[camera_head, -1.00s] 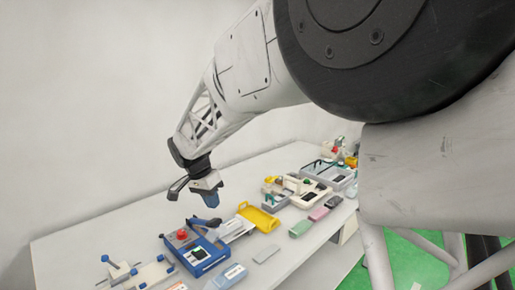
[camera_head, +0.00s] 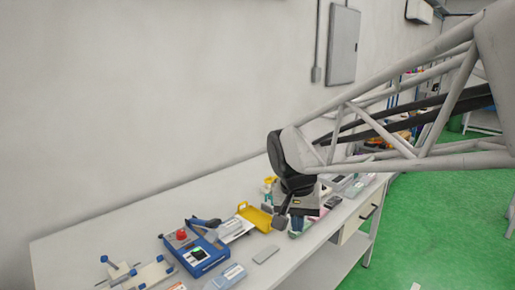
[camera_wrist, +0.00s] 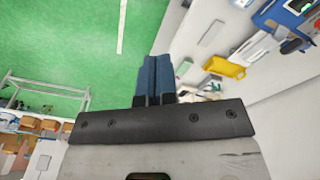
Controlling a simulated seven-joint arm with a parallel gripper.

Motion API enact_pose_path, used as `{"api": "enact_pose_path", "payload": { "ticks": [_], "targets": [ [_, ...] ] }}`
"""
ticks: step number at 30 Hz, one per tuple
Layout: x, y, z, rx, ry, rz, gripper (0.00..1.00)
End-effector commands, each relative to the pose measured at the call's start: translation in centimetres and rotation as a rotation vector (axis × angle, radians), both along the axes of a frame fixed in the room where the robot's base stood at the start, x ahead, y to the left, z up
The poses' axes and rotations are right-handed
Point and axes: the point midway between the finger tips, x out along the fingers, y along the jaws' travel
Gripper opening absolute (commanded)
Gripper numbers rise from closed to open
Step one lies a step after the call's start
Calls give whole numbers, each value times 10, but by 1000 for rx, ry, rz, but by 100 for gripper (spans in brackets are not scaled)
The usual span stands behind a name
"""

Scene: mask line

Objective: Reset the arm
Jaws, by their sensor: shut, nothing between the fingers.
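My gripper (camera_head: 297,222) hangs over the front part of the white table in the head view, near the table's right half. In the wrist view its two blue fingers (camera_wrist: 158,75) are pressed together with nothing between them. In the head view the gripper and my wrist hide part of the items behind them.
The white table (camera_head: 120,220) holds a blue device with a red button (camera_head: 200,252), a yellow tray (camera_head: 254,217), a flat grey piece (camera_head: 266,254) and a white fixture (camera_head: 140,275). Green floor (camera_head: 430,235) lies to the right. A grey wall box (camera_head: 343,45) hangs behind.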

Motion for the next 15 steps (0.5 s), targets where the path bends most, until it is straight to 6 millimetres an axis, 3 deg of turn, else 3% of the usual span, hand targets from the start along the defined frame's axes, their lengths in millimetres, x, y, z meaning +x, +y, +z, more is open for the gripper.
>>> {"api": "enact_pose_path", "payload": {
  "ticks": [6,15],
  "targets": [
    [-50,-35,-2,23,-28,65,0],
    [-117,-71,-15,41,-72,160,0]
  ]
}}
